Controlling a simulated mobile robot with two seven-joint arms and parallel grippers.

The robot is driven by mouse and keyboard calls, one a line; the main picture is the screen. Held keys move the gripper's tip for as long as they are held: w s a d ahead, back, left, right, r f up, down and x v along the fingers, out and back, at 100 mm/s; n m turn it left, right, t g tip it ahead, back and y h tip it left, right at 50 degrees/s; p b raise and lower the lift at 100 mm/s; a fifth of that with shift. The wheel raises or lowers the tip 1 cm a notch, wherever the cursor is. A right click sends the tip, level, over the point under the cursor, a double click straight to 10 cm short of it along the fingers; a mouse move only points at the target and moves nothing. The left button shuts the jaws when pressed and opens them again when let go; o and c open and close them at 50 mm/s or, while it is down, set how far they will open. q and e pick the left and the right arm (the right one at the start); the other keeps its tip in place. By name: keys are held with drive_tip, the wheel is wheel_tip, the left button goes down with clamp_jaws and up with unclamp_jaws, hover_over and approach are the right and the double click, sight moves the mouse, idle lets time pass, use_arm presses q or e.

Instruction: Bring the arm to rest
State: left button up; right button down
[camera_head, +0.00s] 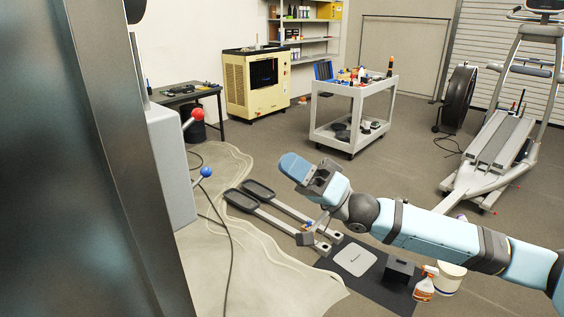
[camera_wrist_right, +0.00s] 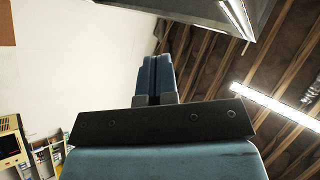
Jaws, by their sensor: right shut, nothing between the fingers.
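My right arm (camera_head: 437,232) reaches in from the lower right in the head view. Its gripper (camera_head: 294,167) is raised above the floor and points up and to the left. In the right wrist view the gripper (camera_wrist_right: 156,76) shows its two blue fingers pressed together with nothing between them. Behind it are a pale wall and the beamed ceiling. My left gripper does not show in either view.
A dark metal panel (camera_head: 105,150) and a grey box with red and blue knobs (camera_head: 172,165) stand at the left.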

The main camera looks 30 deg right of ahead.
drive_tip(key=s+a+f+m+t+h, duration=0.15)
drive_tip(key=f+h, duration=0.25)
drive_tip(key=f, duration=0.5)
drive_tip(key=s+a+f+h, duration=0.1)
drive_tip(key=a+f+h, duration=0.2)
drive_tip(key=f, duration=0.7)
drive_tip(key=s+a+f+h, duration=0.15)
drive_tip(key=f+h, duration=0.25)
drive_tip(key=f, duration=0.5)
drive_tip(key=s+a+f+n+g+h, duration=0.1)
drive_tip(key=s+f+g+h, duration=0.2)
drive_tip(key=s+f, duration=0.6)
drive_tip(key=s+a+f+g+h, duration=0.1)
drive_tip(key=s+f+g+h, duration=0.2)
drive_tip(key=s+f, duration=0.6)
wheel_tip(320, 180, up, 10)
drive_tip(key=w+d+p, duration=0.1)
drive_tip(key=w+p, duration=0.1)
drive_tip(key=p, duration=1)
drive_tip(key=shift+w+d+n+t+p, duration=0.15)
drive_tip(key=shift+w+n+t+p, duration=0.2)
drive_tip(key=shift+w+t+p, duration=0.1)
drive_tip(key=shift+d, duration=0.1)
